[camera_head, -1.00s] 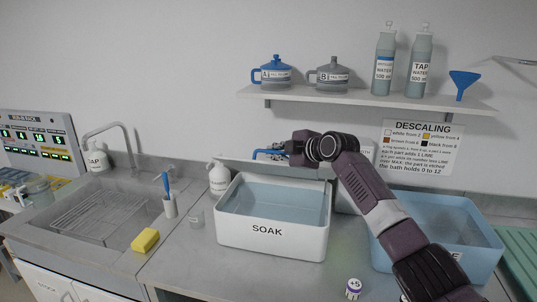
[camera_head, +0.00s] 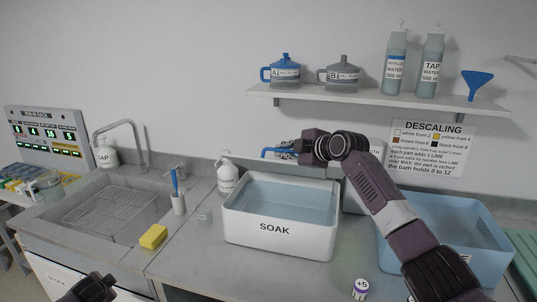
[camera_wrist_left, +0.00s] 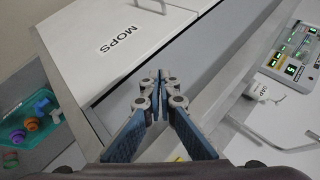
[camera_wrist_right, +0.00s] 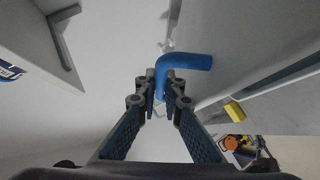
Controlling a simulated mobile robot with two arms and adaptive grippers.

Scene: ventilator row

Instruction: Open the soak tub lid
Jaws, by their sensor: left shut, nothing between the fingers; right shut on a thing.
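The white soak tub (camera_head: 275,229) stands on the counter, uncovered, with bluish water in view. A white lid panel (camera_head: 310,172) shows at the tub's back edge, raised, seen nearly edge-on. My right gripper (camera_head: 285,150) is behind the tub's back edge, at the blue handle (camera_head: 272,152), and partly hidden by its own wrist. In the right wrist view my right gripper (camera_wrist_right: 160,90) is shut on the bent blue handle (camera_wrist_right: 185,62). My left gripper (camera_wrist_left: 160,80) is shut and empty, over the counter front near the sink; part of my left arm shows at the head view's lower left.
A blue tub (camera_head: 440,258) stands right of the soak tub, beneath my right arm. Left are a soap bottle (camera_head: 228,177), a brush cup (camera_head: 179,203), a yellow sponge (camera_head: 153,237) and the sink (camera_head: 95,208). A shelf (camera_head: 375,101) with jugs and bottles hangs above.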

